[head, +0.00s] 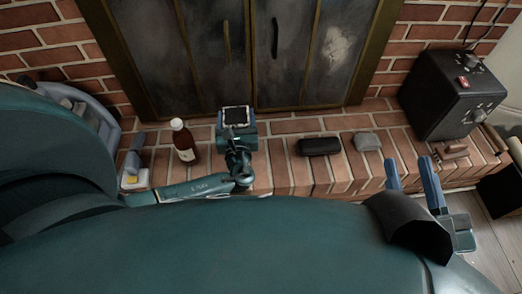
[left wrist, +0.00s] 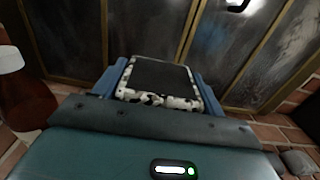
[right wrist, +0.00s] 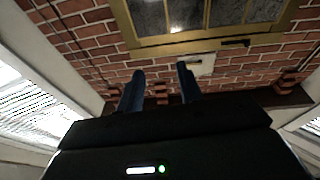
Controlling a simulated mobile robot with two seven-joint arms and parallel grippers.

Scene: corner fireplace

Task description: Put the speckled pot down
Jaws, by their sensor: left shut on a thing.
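The speckled pot (head: 236,108) is square, with a white rim and a dark inside. In the left wrist view (left wrist: 160,98) its near side is white with black blotches. My left gripper (head: 238,122) is shut on it, with one blue finger on each side in the left wrist view. The pot is over the brick hearth (head: 281,169), in front of the fireplace doors. I cannot tell whether its base touches the bricks. My right gripper (head: 413,172) is open and empty near the hearth's front edge, at the right.
A brown bottle (head: 184,141) with a pale label stands left of the pot. A black case (head: 320,146) and a grey block (head: 367,141) lie to its right. A black box with knobs (head: 436,95) stands further right. Some bare brick lies between pot and case.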

